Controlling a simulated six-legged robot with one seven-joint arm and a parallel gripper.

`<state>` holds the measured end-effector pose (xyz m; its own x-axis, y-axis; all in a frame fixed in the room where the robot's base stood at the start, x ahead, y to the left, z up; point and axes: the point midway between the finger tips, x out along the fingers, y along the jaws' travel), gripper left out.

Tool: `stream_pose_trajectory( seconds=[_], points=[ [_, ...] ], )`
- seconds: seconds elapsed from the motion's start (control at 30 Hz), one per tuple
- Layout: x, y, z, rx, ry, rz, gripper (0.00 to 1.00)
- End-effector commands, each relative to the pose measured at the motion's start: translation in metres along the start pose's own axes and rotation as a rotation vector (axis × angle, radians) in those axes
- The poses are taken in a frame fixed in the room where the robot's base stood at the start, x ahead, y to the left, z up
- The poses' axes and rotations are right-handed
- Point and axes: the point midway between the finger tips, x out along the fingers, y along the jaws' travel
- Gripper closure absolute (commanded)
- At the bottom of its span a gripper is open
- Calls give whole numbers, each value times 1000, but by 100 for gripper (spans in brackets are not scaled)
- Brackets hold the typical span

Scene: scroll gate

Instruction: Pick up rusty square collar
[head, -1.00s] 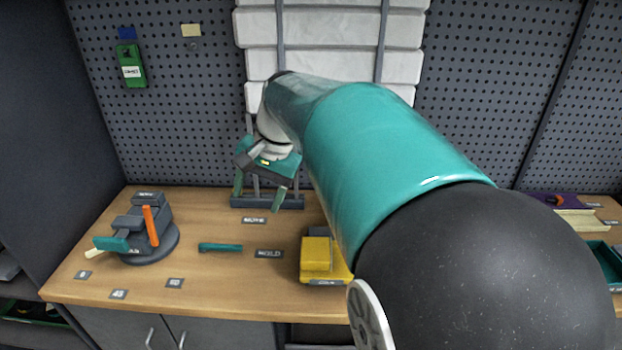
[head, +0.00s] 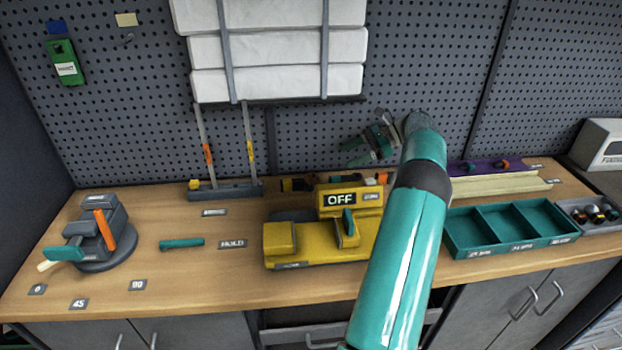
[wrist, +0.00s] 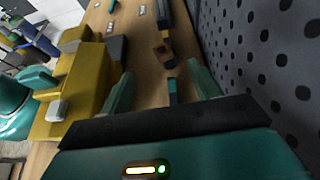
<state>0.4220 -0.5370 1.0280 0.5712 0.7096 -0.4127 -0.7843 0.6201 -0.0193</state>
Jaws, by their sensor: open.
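My gripper (head: 358,152) is open and empty in the head view, raised in front of the pegboard above the back of the bench. In the wrist view its two teal fingers (wrist: 160,82) are spread apart. A small rusty-brown piece (wrist: 164,54) lies on the bench beyond the fingertips and between their lines; it may be the square collar, but it is too small to be sure. A teal-and-dark piece (wrist: 173,90) shows nearer, between the fingers. In the head view small dark and orange parts (head: 298,183) lie behind the yellow machine, partly hidden by it.
The yellow machine (head: 290,262) with an OFF display stands close in front. The pegboard (head: 420,80) rises behind. A teal tray (head: 513,228) and a purple tray (head: 478,168) are at right. A grey clamp (head: 100,225) stands left. Bench space around HOLD is mostly clear.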

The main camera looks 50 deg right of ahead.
Motion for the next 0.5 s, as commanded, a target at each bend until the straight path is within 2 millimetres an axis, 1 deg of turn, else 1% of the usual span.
stream_pose_trajectory(
  seconds=[0.03, 0.07, 0.1, 0.17, 0.27, 0.5],
  points=[
    [-8, 1, -9, 14, -18, -11, 37],
    [-10, 1, -12, 21, -25, -15, 37],
    [-12, 1, -14, 27, -31, -18, 37],
    [-10, 1, -16, 32, -36, -20, 37],
    [4, 1, -14, 32, -36, -18, 37],
    [51, 1, -12, 31, -35, -16, 37]
  ],
)
